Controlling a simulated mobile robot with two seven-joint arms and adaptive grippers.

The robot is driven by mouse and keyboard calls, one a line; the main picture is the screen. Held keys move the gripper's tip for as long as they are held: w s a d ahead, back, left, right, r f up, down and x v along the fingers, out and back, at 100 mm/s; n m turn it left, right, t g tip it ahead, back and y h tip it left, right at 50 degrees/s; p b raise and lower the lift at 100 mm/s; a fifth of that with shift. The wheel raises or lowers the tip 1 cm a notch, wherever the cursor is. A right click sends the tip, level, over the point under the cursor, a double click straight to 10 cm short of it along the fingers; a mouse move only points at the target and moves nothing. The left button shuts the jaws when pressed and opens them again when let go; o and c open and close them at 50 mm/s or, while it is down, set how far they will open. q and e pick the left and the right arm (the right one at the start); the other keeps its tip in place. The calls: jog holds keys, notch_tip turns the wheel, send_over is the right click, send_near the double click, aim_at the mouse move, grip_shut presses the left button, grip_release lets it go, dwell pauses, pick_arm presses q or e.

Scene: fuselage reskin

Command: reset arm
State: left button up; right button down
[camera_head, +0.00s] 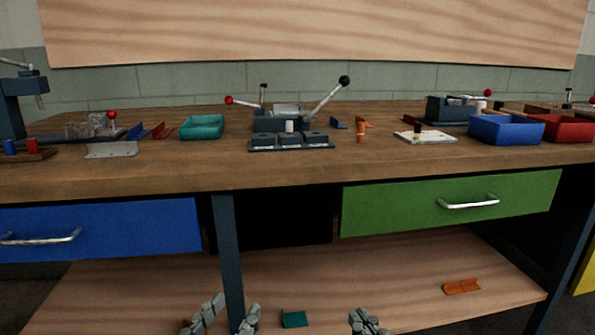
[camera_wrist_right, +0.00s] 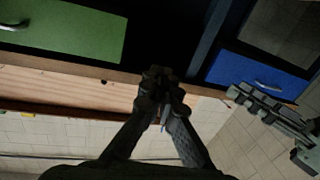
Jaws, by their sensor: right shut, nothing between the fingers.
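My left gripper (camera_head: 238,306) shows at the bottom of the head view, in front of the bench's blue leg. Its two fingers stand apart with nothing visible between them. My right gripper (camera_head: 364,317) is to its right at the bottom edge, its fingers together and empty. In the right wrist view, the right gripper's fingertips (camera_wrist_right: 161,78) meet in front of the dark gap between the drawers. The left gripper (camera_wrist_right: 250,100) also shows there, at the right, below the blue drawer. Both grippers appear apart from the bench.
The wooden bench (camera_head: 375,163) carries a grey fixture (camera_head: 291,141), a teal bin (camera_head: 202,127), a blue bin (camera_head: 505,130) and a red bin (camera_head: 567,128). A blue drawer (camera_head: 120,229) and a green drawer (camera_head: 450,203) are below. The lower shelf (camera_head: 400,275) holds green and orange brackets.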

pick_arm(q)
jog(key=a+f+g+y+p, duration=0.2)
jog(key=a+f+g+p, duration=0.1)
jog(key=f, duration=0.5)
jog(key=a+f+g+y+p, duration=0.2)
jog(key=a+f+g+p, duration=0.15)
jog(key=f, duration=0.45)
pick_arm(e)
jog(key=d+f+m+g+h, duration=0.1)
jog(key=d+f+g+h, duration=0.15)
jog(key=f, duration=0.45)
jog(key=d+f+m+g+h, duration=0.15)
jog(key=d+f+g, duration=0.25)
jog(key=f, duration=0.4)
pick_arm(q)
jog(key=s+a+f+n+g+y+p, duration=0.2)
jog(key=s+a+f+g+y+p, duration=0.1)
jog(key=s+a+f+g, duration=0.5)
jog(key=s+a+f, duration=0.3)
jog(key=s+f, duration=0.1)
pick_arm(e)
jog(key=s+d+f+m+g+h, duration=0.1)
jog(key=s+d+f+g+h, duration=0.2)
jog(key=s+d+f+g, duration=0.4)
jog(key=s+d+f, duration=0.4)
jog(key=f, duration=0.1)
jog(key=shift+s+h, duration=0.3)
jog(key=shift+h, duration=0.1)
